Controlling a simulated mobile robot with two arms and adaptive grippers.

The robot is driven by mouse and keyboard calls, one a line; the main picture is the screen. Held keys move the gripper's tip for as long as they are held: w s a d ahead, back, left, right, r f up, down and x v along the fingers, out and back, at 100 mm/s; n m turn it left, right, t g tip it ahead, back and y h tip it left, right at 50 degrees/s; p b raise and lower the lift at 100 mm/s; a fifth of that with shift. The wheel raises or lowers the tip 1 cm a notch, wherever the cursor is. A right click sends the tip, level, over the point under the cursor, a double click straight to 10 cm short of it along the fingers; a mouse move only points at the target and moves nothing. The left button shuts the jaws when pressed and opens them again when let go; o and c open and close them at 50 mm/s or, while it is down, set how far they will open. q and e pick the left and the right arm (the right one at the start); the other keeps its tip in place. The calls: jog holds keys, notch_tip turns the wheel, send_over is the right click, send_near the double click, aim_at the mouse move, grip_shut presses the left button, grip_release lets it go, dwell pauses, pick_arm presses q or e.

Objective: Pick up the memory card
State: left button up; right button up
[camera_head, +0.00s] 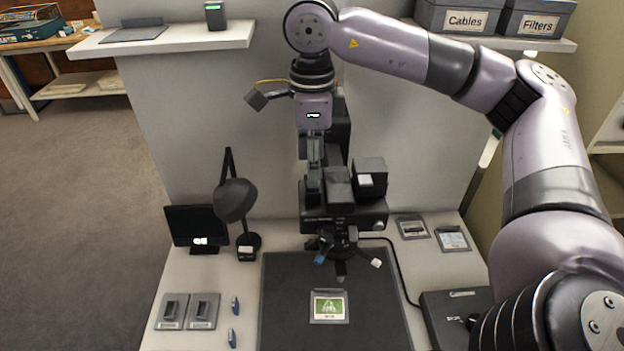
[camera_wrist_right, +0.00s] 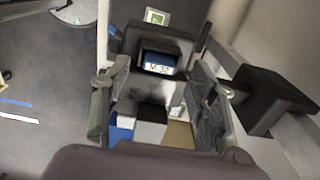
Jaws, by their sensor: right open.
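A flat grey card with a green picture label (camera_head: 328,306) lies on the dark mat (camera_head: 281,300); I cannot tell if it is the memory card. A green-labelled piece also shows at the top of the wrist view (camera_wrist_right: 157,17). My right gripper (camera_head: 314,188) hangs fingers down in front of the black microscope-like device (camera_head: 343,215), above and behind the card. In the wrist view its fingers (camera_wrist_right: 158,85) are spread, with a dark block bearing a lit label (camera_wrist_right: 160,64) showing between and beyond them. I see nothing held. My left gripper is out of view.
Two grey cases (camera_head: 187,311) and small blue pieces (camera_head: 235,305) lie left of the mat. A lamp (camera_head: 236,200) and small screen (camera_head: 196,226) stand behind them. Two flat cards (camera_head: 432,233) lie right of the device. A black box (camera_head: 455,312) is at the right.

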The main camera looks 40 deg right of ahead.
jog(key=shift+d+f, duration=0.1)
jog(key=shift+f, duration=1.15)
jog(key=shift+c, duration=0.5)
jog(key=c, duration=1)
